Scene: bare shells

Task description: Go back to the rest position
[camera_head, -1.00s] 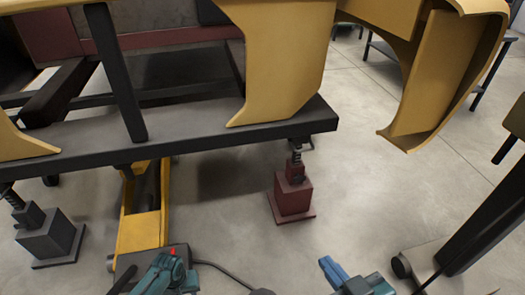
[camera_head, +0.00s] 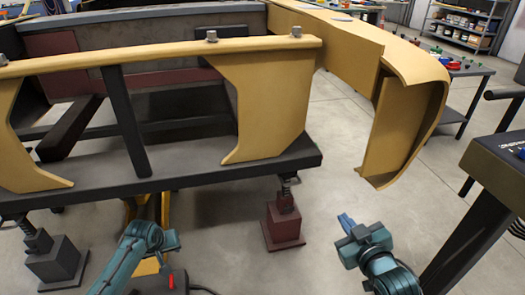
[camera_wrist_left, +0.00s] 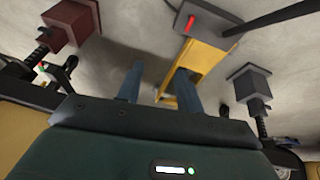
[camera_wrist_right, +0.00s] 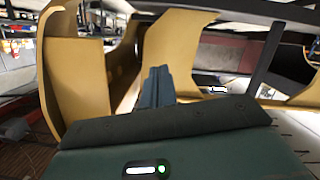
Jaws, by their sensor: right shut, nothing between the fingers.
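My right gripper (camera_head: 346,222) is at the lower middle-right of the head view, over bare floor. Its blue fingers are together with nothing between them, and they also show closed in the right wrist view (camera_wrist_right: 157,86). My left arm (camera_head: 135,258) comes in at the lower left, in front of the frame; its fingertips are hard to make out there. In the left wrist view the two fingers of my left gripper (camera_wrist_left: 160,88) stand apart, with nothing held between them.
A dark steel frame with yellow shell panels (camera_head: 262,100) fills the upper left. A curved yellow panel (camera_head: 400,130) overhangs at the right. A red jack (camera_head: 283,220) and a grey jack (camera_head: 55,262) stand below. A dark table (camera_head: 505,165) is at the right.

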